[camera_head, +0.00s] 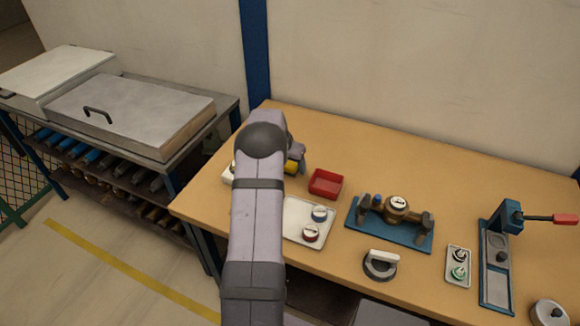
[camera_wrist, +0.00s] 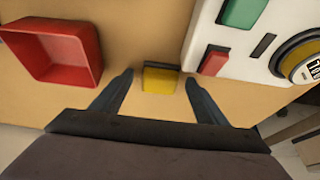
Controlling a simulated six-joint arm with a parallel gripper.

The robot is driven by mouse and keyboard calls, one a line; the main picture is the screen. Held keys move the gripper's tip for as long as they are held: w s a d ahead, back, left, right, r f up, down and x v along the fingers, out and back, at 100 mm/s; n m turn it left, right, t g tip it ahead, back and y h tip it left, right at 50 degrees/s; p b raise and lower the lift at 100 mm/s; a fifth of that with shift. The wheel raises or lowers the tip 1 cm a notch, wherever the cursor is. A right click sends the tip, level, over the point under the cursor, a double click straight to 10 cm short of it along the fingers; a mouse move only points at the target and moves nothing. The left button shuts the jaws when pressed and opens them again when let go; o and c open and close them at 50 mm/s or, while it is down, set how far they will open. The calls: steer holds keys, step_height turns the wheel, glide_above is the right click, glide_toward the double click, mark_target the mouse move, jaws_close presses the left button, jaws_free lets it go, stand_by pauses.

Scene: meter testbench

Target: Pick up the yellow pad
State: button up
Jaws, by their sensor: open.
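The yellow pad (camera_wrist: 160,79) is a small block lying on the tan tabletop in the wrist view. My gripper (camera_wrist: 159,77) is open, with one dark finger on each side of the pad in the picture. Gaps show between the pad and both fingers, and nothing is held. I cannot tell how high the fingertips are above the table. In the head view my arm hides most of this area; a yellow patch shows beside the wrist, but I cannot tell whether it is the pad.
A red tray (camera_wrist: 55,50) is left of the pad. A white panel (camera_wrist: 228,48) with green and red blocks and a yellow-ringed dial stands close on the right. The head view shows a white tray (camera_head: 294,233) with two round parts and a blue fixture (camera_head: 375,234) farther right.

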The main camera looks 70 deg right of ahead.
steer(key=c, duration=1.1)
steer(key=shift+c, duration=0.2)
step_height(320, 180, up, 10)
steer(key=b, duration=0.2)
